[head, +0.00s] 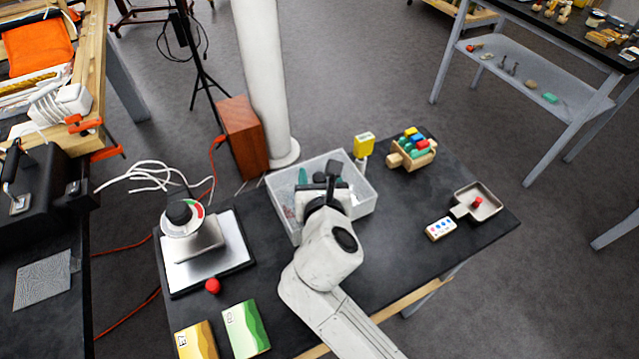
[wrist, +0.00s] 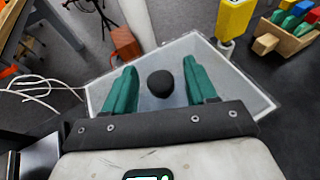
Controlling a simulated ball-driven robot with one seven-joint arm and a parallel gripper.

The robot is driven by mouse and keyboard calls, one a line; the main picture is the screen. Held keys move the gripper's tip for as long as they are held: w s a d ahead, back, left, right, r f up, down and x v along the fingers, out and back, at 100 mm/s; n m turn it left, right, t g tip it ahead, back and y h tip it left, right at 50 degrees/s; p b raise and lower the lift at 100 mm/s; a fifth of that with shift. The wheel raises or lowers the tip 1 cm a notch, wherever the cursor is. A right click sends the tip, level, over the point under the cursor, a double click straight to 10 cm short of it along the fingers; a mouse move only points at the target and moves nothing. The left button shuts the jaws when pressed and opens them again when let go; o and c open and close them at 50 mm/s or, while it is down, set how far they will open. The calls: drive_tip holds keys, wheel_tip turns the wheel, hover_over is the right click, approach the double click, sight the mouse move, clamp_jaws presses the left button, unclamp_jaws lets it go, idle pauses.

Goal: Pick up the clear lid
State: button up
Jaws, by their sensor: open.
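A clear, see-through tub (head: 361,192) stands at the back middle of the black table; it also shows in the wrist view (wrist: 247,97). In the wrist view a dark round knob (wrist: 160,83) sits over the middle of the tub. It looks like the knob of the clear lid, but the lid's own edges are hard to make out. My gripper (head: 319,181) is over the tub, with its two green fingers apart. In the wrist view my gripper (wrist: 161,76) has one finger on each side of the knob, with visible gaps. My arm hides part of the tub in the head view.
A yellow block (head: 364,144) stands close behind the tub, beside a wooden cart (head: 413,156) of coloured blocks. A metal-topped scale (head: 230,248) and red ball (head: 213,286) are left. A small metal tray (head: 489,205) is right. Table between tub and tray is mostly clear.

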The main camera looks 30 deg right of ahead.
drive_tip(key=shift+w+d+f, duration=0.1)
drive_tip(key=shift+w, duration=0.1)
drive_tip(key=c, duration=1)
drive_tip(key=shift+c, duration=0.3)
